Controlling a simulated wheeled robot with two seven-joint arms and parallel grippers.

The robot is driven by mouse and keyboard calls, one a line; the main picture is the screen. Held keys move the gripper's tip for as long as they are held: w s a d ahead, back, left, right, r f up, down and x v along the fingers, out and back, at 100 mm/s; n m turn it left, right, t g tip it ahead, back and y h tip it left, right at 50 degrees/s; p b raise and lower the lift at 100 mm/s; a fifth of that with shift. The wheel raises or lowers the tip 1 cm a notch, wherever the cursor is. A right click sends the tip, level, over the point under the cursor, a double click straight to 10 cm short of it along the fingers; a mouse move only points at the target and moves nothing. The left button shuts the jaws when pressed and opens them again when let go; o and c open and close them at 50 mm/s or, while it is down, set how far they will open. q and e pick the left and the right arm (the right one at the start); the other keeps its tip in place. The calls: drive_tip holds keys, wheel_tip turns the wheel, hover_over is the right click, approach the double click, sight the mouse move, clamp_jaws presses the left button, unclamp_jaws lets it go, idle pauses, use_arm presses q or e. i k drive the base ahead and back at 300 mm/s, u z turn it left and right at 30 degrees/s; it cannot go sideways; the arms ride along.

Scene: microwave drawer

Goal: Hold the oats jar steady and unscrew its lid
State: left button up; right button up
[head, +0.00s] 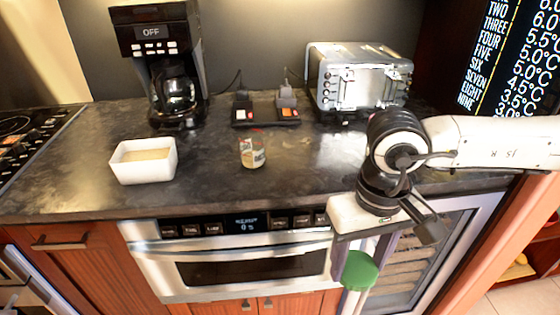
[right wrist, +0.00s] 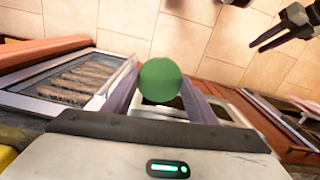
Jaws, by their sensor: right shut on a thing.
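The oats jar (head: 252,152) is a small clear container with a printed label and pale contents. It stands upright on the dark counter, with no lid visible on it. My right gripper (head: 357,268) is shut on a round green lid (head: 359,271), out in front of the counter and well apart from the jar. The lid also shows between the fingers in the right wrist view (right wrist: 160,80). My left gripper (right wrist: 268,40) shows only at the upper right of the right wrist view, with dark fingers apart and nothing visible between them.
A white rectangular dish (head: 145,170) with pale contents stands left of the jar. A coffee maker (head: 165,60), a small black stand (head: 266,113) and a toaster oven (head: 358,80) line the back. The drawer microwave (head: 235,270) is below the counter (head: 215,190).

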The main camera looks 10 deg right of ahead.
sight(252, 146)
drive_tip(key=u, duration=1.75)
drive_tip(key=k, duration=1)
drive_tip(key=z, duration=1.4)
drive_tip(key=i, duration=1.5)
